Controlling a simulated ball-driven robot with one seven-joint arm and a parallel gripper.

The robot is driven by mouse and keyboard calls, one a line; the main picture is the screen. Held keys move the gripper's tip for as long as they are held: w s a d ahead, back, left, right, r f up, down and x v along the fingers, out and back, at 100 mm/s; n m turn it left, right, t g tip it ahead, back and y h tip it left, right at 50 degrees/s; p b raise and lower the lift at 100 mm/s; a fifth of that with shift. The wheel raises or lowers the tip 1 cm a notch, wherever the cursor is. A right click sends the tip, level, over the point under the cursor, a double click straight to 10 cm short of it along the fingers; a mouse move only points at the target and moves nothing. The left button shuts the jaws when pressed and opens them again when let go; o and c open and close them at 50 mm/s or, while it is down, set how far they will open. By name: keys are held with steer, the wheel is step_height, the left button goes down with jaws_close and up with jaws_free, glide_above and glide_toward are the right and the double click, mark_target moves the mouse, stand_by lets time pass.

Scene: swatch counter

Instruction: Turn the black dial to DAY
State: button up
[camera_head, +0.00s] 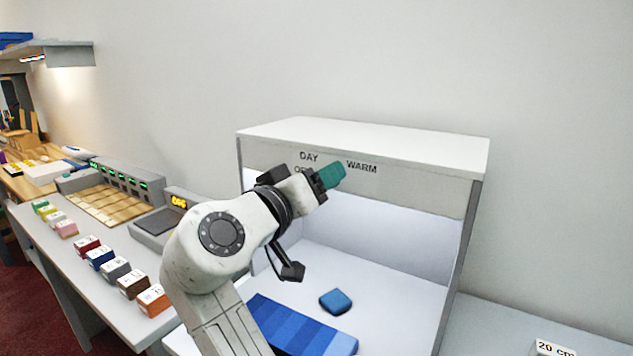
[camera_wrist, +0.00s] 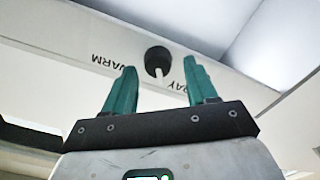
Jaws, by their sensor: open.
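The black dial (camera_wrist: 156,57) is on the front panel of the light booth, seen upside down in the wrist view. Its pale pointer points down in that picture, between the WARM label (camera_wrist: 109,61) and the partly covered DAY label (camera_wrist: 178,87). My gripper (camera_wrist: 160,76) is open, its teal fingers apart with the dial showing beyond and between their tips. I cannot tell whether they touch it.
The booth (camera_head: 462,225) is open at the front. A blue block (camera_head: 336,301) and a blue graded strip (camera_head: 300,330) lie inside. Several coloured blocks (camera_head: 100,258) line the left counter, beside a small device with an orange display (camera_head: 179,201).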

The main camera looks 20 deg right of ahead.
steer(key=v, duration=1.1)
steer(key=shift+b, duration=0.4)
